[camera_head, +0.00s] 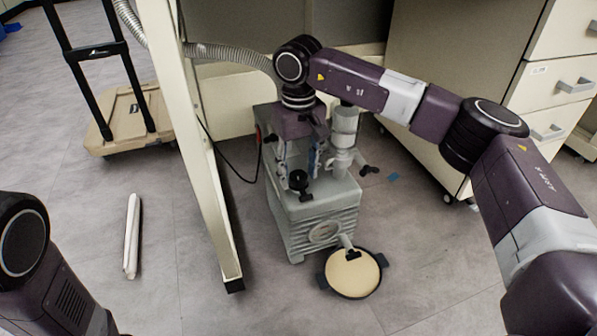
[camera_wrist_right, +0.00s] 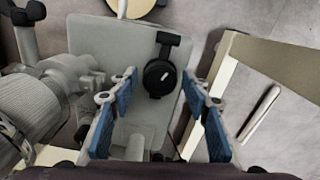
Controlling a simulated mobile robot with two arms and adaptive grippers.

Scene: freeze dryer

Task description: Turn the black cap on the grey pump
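The grey pump (camera_head: 310,215) stands on the floor under my right arm. Its black cap (camera_head: 299,181) is on the pump's top, and a black T-shaped piece sits beside it. In the right wrist view the round black cap (camera_wrist_right: 159,77) has a white mark and appears between the tips of my open right gripper (camera_wrist_right: 160,86). In the head view my right gripper (camera_head: 298,166) points down over the pump top, just behind the cap. I see no contact with the cap, and the exact height gap is unclear. My left gripper is out of view; only part of its arm shows.
A grey fitting (camera_head: 344,140) rises right of the gripper. A white frame leg (camera_head: 205,150) stands left of the pump. A round tan-topped piece (camera_head: 352,274) is at the pump's front. A cart (camera_head: 128,118) and a white bar (camera_head: 132,235) are left; drawers (camera_head: 560,80) are right.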

